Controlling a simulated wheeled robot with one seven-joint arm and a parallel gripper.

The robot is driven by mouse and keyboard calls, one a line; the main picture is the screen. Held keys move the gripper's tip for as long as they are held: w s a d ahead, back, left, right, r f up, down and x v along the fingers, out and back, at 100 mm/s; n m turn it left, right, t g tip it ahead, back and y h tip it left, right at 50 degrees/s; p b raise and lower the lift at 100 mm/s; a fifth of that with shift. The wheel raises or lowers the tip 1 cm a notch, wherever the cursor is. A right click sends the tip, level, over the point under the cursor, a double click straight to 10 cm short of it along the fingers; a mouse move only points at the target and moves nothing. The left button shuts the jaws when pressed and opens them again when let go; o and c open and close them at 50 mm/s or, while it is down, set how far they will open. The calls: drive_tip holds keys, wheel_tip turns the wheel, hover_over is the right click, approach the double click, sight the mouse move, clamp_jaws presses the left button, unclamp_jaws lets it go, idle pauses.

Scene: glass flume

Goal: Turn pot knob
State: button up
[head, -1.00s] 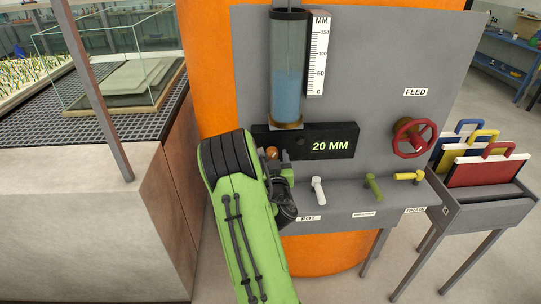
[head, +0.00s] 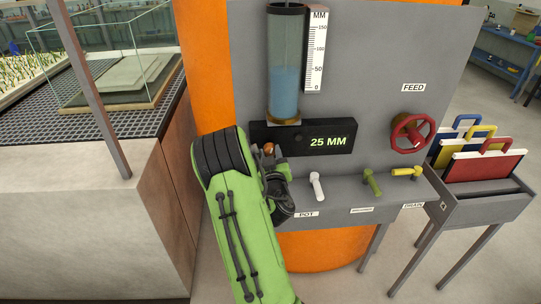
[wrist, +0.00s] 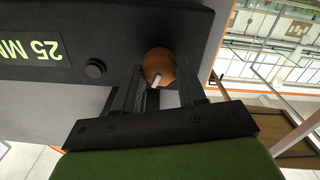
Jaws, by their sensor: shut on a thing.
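In the head view my green arm hides most of the gripper (head: 272,156). The readout (head: 328,141) shows 25 MM. The clear tube (head: 286,60) above holds blue water beside a MM scale (head: 316,50).
A white lever (head: 317,186), a green lever (head: 371,182) and a yellow lever (head: 406,171) stand right of my gripper. A POT label (head: 307,214) is below the white lever. A red FEED wheel (head: 411,133) is farther right. A black button (wrist: 95,68) sits near the knob.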

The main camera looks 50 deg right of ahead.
drive_tip(key=n, duration=0.4)
drive_tip(key=shift+w+n, duration=0.1)
drive_tip(key=shift+n, duration=0.2)
drive_tip(key=n, duration=0.4)
drive_tip(key=shift+a+f+n+b, duration=0.1)
drive_tip(key=shift+n+b, duration=0.2)
drive_tip(key=shift+n, duration=0.1)
drive_tip(key=o, duration=1)
drive_tip(key=shift+o, duration=0.2)
